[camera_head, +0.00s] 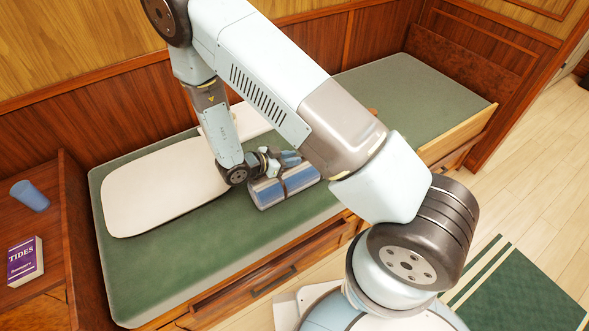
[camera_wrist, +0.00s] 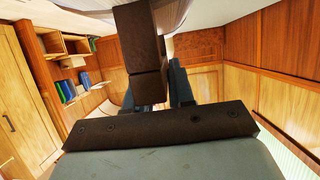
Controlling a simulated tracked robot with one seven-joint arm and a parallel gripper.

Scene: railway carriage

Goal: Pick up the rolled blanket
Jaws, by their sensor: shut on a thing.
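The rolled blanket (camera_head: 266,194) is blue and pale grey with a dark strap around it. It lies on or just above the green bunk mattress (camera_head: 165,265), near its front edge; any gap beneath it cannot be told. My gripper (camera_head: 281,164) reaches it from the upper left and is shut on it near the strap. The fingers partly hide the blanket's upper side. In the wrist view, a pale lilac-grey surface, probably the blanket (camera_wrist: 180,12), shows at the top edge, partly hidden behind dark gripper parts.
A white, round-cornered flat pad (camera_head: 150,190) lies on the mattress to the left. A wooden side table (camera_head: 42,250) at far left holds a blue cup (camera_head: 30,196) and a purple book (camera_head: 25,261). Wood-panelled walls bound the bunk behind. A green striped rug (camera_head: 525,290) lies on the floor.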

